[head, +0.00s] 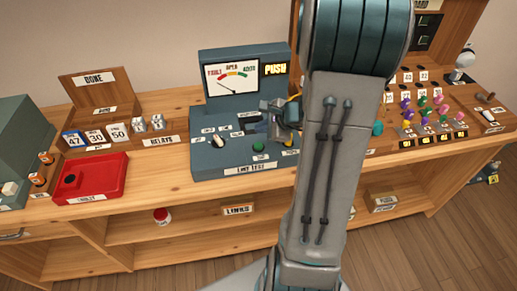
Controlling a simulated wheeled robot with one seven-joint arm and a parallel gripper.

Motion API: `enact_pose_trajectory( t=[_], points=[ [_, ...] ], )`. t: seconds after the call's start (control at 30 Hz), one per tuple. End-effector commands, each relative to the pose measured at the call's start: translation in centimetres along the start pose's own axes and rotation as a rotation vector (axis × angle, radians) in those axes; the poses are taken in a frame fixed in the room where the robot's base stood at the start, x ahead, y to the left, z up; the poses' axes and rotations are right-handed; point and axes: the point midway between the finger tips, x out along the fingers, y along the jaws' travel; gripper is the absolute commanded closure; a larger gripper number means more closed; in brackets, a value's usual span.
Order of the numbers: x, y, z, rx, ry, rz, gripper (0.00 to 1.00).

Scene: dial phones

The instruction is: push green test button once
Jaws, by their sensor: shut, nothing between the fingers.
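The green test button (258,147) sits on the front right of the blue-grey line test box (215,167), on its sloped top. The box has an upright meter (233,78) with a needle at the left of its scale, and a lit yellow "PUSH" sign (275,69). My gripper (277,128) is shut and empty above the right part of the box, up and to the right of the button and apart from it in the picture. My arm hides the box's right edge.
A red tray (92,180) and a wooden relay rack (150,127) stand to the left. A wooden switchboard with coloured plugs (425,112) stands to the right, partly behind my arm. Shelves below hold a "LINKS" box (238,209) and a small red-and-white jar (162,216).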

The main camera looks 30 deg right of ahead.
Motion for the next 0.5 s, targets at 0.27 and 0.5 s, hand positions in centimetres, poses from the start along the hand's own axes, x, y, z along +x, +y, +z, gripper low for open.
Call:
enact_pose_trajectory(
  t=[0.27,0.5],
  points=[
    [2.7,1.9,-1.9,-0.001,0.0,-0.001,1.0],
    [3.0,2.2,-2.2,-0.001,0.0,0.0,1.0]
  ],
)
